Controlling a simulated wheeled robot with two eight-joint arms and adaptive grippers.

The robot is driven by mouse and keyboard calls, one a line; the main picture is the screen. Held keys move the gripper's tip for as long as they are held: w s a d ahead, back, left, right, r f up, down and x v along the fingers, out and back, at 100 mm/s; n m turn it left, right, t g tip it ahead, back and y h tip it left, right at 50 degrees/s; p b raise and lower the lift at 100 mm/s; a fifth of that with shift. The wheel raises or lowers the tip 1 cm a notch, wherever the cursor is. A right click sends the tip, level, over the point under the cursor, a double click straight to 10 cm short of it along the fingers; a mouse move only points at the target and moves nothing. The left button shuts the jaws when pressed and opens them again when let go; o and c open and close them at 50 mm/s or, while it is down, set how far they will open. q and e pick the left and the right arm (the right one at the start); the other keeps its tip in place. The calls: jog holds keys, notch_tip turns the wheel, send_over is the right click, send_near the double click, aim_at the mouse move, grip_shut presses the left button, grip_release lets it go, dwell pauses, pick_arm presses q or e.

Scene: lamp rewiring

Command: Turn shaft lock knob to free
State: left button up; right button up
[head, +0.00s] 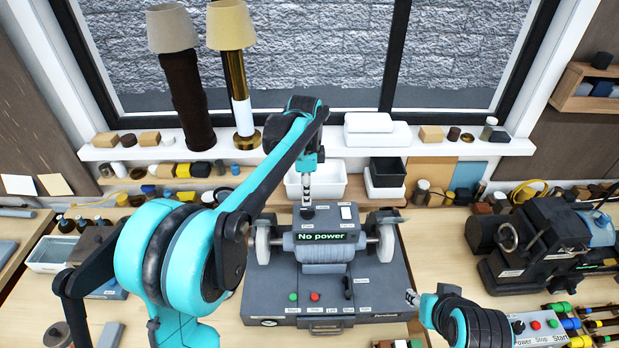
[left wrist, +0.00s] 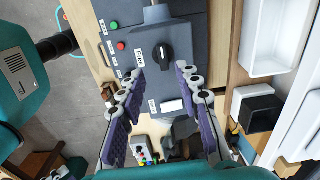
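The grey machine (head: 325,250) stands on the bench with a display reading "No power". A black knob (left wrist: 163,57) with a white label beside it sits on the machine's rear box in the left wrist view. The same knob shows small in the head view (head: 307,213). My left gripper (head: 307,203) reaches down over it from behind. In the left wrist view my left gripper (left wrist: 157,76) is open, with the knob just beyond and between its fingertips; contact is not clear. A small black lever (head: 347,287) stands at the machine's front. My right gripper (head: 412,297) is at the front right corner; its fingers are too small to read.
Green (head: 293,297) and red (head: 315,297) buttons are on the machine's front. A white rocker switch (head: 346,212) is right of the knob. White (head: 328,181) and black (head: 387,172) trays stand behind. A dark machine (head: 535,245) is at the right.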

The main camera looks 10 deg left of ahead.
aim_at(307, 209)
pick_arm(q)
jog(key=shift+w+d+r, duration=0.1)
jog(key=shift+w+r, duration=0.2)
jog(key=shift+w, duration=0.05)
jog(key=shift+f+m, duration=0.25)
jog(key=shift+m, duration=0.05)
notch_tip(307, 209, down, 7)
jog(key=shift+f+p, duration=0.2)
jog(key=shift+p, duration=0.3)
grip_shut()
